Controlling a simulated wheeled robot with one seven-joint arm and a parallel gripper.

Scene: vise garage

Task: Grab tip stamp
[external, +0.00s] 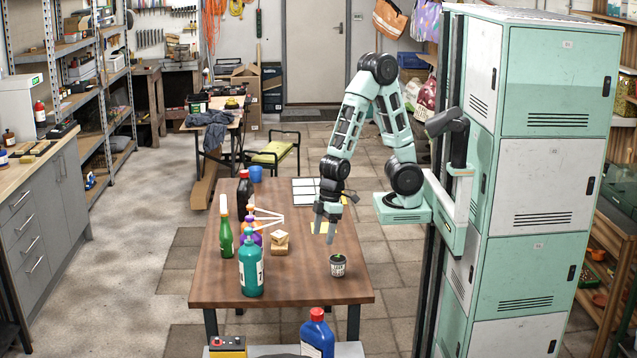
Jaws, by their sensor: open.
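My gripper (325,232) points down above the right part of the brown table (215,285), its two fingers apart with nothing seen between them. No thing can be made out for certain as the tip stamp. A small wooden block piece (279,243) stands on the table to the left of my gripper. A black cup (338,267) with a white label and green at its top stands nearer the camera, just below my gripper in the picture.
A teal bottle (251,268), a green spray bottle (226,238), a dark red-capped bottle (245,193) and purple bottles stand along the table's left side. A white gridded sheet (305,191) lies at the back. Mint lockers (552,90) stand right.

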